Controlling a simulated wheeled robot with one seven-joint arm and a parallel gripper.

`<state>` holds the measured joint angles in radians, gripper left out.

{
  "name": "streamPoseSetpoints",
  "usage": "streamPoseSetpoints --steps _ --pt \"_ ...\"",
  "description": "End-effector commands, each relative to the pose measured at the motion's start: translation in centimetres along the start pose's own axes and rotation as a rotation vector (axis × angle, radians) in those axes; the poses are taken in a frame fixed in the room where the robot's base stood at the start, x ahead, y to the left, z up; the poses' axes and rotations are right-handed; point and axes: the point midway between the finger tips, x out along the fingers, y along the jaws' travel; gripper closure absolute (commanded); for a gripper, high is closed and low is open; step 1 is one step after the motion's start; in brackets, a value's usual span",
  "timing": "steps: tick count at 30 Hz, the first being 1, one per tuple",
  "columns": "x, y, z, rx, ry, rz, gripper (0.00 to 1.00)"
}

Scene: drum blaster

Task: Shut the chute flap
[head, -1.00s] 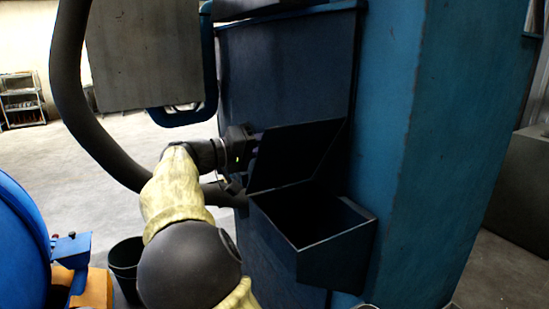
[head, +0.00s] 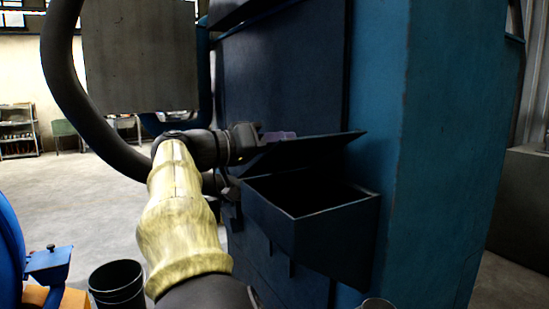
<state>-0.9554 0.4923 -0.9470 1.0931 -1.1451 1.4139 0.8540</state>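The chute flap (head: 312,146) is a dark blue plate hinged above an open-topped chute box (head: 330,236) on the machine's side. It is tilted low over the box, with a gap at the front and right that shows the dark inside. My gripper (head: 278,136) is at the flap's upper left side. A small purplish part shows just above the flap's surface. The fingers are mostly hidden behind the flap and wrist, so I cannot tell whether they are open, shut or touching it.
The blue machine body (head: 450,120) rises right behind the box. A thick dark hose (head: 62,110) curves down at left, beside a hanging grey panel (head: 138,55). A black bin (head: 117,284) and blue equipment (head: 48,262) stand at lower left. Open floor (head: 75,205) lies beyond.

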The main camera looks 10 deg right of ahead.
Motion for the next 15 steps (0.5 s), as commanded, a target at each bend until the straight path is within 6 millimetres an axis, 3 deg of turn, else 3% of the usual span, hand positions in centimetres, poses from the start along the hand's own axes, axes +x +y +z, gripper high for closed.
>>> streamPoseSetpoints --steps 1,15 --pt "-0.1 -0.5 1.1 0.025 0.003 -0.003 1.00" --pt "-0.1 -0.4 4.9 0.258 0.004 -0.002 1.00"
